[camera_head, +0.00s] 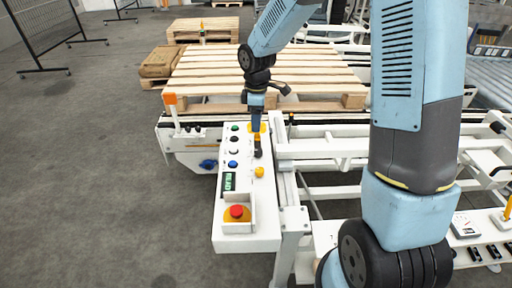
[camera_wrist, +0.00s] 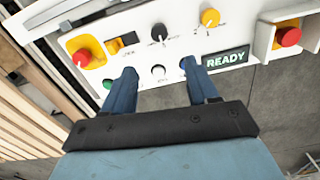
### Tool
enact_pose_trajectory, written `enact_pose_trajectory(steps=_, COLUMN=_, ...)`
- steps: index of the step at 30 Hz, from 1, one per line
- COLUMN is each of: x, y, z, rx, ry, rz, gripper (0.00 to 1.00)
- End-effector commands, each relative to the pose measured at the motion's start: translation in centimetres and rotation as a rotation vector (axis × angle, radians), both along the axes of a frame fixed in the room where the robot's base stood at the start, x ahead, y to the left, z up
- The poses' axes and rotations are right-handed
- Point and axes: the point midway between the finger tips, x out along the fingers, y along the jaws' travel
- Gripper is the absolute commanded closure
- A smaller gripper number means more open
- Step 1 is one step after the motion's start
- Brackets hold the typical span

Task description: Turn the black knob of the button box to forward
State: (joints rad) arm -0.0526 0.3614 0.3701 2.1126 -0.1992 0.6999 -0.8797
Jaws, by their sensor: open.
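The white button box (camera_head: 232,190) stands in front of me, with its controls facing up. In the wrist view the black knob (camera_wrist: 159,33) sits on the panel between a black-and-yellow switch (camera_wrist: 122,42) and a yellow knob (camera_wrist: 210,17). The black knob's pointer setting is too small to read surely. My gripper (camera_wrist: 159,68) is open and empty, its blue fingers apart over the row of small buttons, short of the black knob in the picture. In the head view my gripper (camera_head: 257,146) is above the box's right side and hides part of the panel there.
A READY display (camera_wrist: 226,58) and a red button in a guard (camera_wrist: 289,37) lie right of my fingers. Another red button (camera_wrist: 82,58) is on the left. White conveyor rails (camera_head: 330,150) run beside the box; wooden pallets (camera_head: 260,65) lie behind.

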Motion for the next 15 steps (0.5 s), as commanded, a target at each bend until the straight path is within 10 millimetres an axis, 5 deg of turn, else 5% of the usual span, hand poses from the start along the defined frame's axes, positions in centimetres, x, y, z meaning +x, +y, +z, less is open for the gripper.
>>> enact_pose_trajectory(steps=15, x=0.0, y=-0.5, z=-8.7, rx=-0.002, ry=0.003, rz=-0.010, gripper=0.41)
